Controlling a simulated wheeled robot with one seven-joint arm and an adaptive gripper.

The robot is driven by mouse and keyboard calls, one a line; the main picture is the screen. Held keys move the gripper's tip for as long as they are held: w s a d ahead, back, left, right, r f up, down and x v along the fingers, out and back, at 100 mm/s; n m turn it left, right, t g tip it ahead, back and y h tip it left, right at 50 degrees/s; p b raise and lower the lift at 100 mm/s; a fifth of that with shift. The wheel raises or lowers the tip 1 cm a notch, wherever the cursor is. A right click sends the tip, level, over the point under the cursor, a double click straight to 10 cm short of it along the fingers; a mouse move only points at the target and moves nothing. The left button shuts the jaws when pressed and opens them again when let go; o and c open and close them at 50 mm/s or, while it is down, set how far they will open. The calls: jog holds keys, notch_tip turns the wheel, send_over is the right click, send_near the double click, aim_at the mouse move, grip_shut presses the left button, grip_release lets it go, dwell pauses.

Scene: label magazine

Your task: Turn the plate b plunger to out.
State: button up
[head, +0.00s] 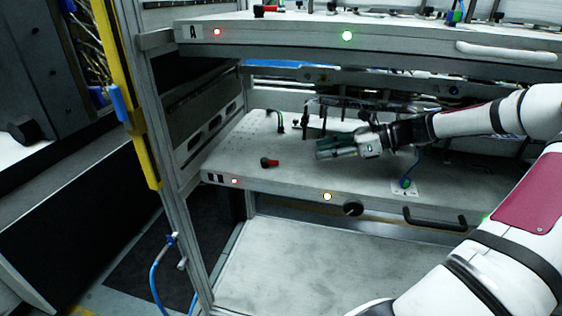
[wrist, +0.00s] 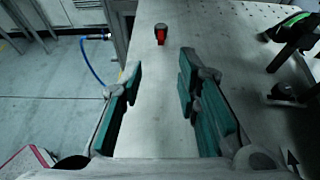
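The lower plate (head: 235,160) is a grey slide-out shelf below the upper plate marked A; its own label is too small to read. A small red and black handle (head: 268,162) lies on its top near the left front; it also shows in the wrist view (wrist: 160,34), ahead of the fingers. A round black knob (head: 352,208) sits at the lower plate's front edge. I cannot tell which of these is the plunger. My gripper (head: 322,149) is above the lower plate, right of the red handle and apart from it. Its teal fingers (wrist: 158,88) are open and empty.
The upper plate (head: 290,28) overhangs the back. Black fixtures (head: 322,120) stand behind my gripper, and a black handle (head: 435,218) is at the front right. A yellow post (head: 133,90) stands at left. The plate's left front top is mostly clear.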

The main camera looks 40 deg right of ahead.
aim_at(274, 161)
jog(key=b+x, duration=0.4)
jog(key=x, duration=0.9)
jog(key=shift+w+a, duration=0.15)
jog(key=shift+w, duration=0.1)
grip_shut()
